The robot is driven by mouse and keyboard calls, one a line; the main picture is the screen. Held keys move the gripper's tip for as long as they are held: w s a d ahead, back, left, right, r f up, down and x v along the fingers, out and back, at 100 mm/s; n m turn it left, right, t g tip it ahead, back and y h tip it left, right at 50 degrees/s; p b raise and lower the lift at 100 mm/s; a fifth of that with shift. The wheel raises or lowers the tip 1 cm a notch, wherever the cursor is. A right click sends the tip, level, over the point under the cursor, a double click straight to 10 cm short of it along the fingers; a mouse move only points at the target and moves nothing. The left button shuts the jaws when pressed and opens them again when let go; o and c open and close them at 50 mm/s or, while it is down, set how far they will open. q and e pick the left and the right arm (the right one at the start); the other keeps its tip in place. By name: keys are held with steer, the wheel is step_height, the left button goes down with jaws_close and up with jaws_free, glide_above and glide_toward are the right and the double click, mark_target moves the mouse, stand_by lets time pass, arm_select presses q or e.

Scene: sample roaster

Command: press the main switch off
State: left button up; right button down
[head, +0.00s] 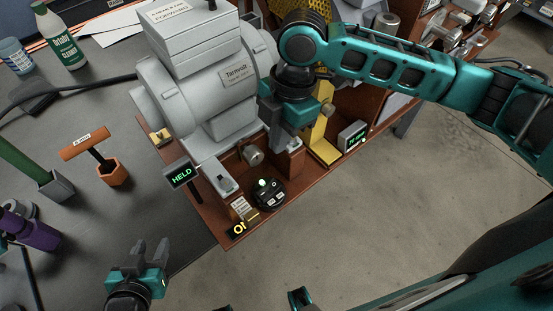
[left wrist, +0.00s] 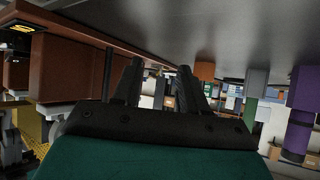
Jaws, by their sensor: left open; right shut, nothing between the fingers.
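The grey sample roaster (head: 185,95) stands on a brown base (head: 212,226). At the base's front corner is a small black piece with yellow "OI" marks (head: 238,229), below a small white printed label (head: 241,207). A light panel with a dark switch-like piece (head: 222,180) sits further back; I cannot tell which is the main switch or its position. My left gripper (head: 151,248) is open and empty, left of the base's front corner and apart from it. Its fingers also show in the left wrist view (left wrist: 160,85). My right gripper (head: 277,143) is shut and empty beside the roaster's right side.
A "HELD" display (head: 182,175) and a round black dial (head: 268,194) stand near the front corner. An orange-handled tool (head: 90,146) in its holder (head: 112,174), a purple item (head: 32,232) and bottles (head: 60,40) stand on the dark table at left. Open floor (head: 360,220) lies right.

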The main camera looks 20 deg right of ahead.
arm_select(q)
steer(key=shift+d+f+b, duration=0.35)
steer(key=shift+f+b, duration=0.3)
steer(key=shift+b, duration=0.2)
arm_select(e)
glide_above(273, 187)
step_height(273, 187, down, 8)
steer(key=shift+f, duration=0.2)
arm_select(q)
steer(key=shift+w+d+r+h+b, duration=0.2)
steer(key=shift+w+h+b, duration=0.1)
steer(key=shift+w+b, duration=0.15)
arm_select(e)
steer(key=f, duration=0.3)
steer(key=shift+w+d+f, duration=0.1)
steer(key=shift+d+f, duration=0.1)
steer(key=shift+f, duration=0.2)
steer(key=shift+d+f, duration=0.1)
steer(key=shift+f, duration=0.4)
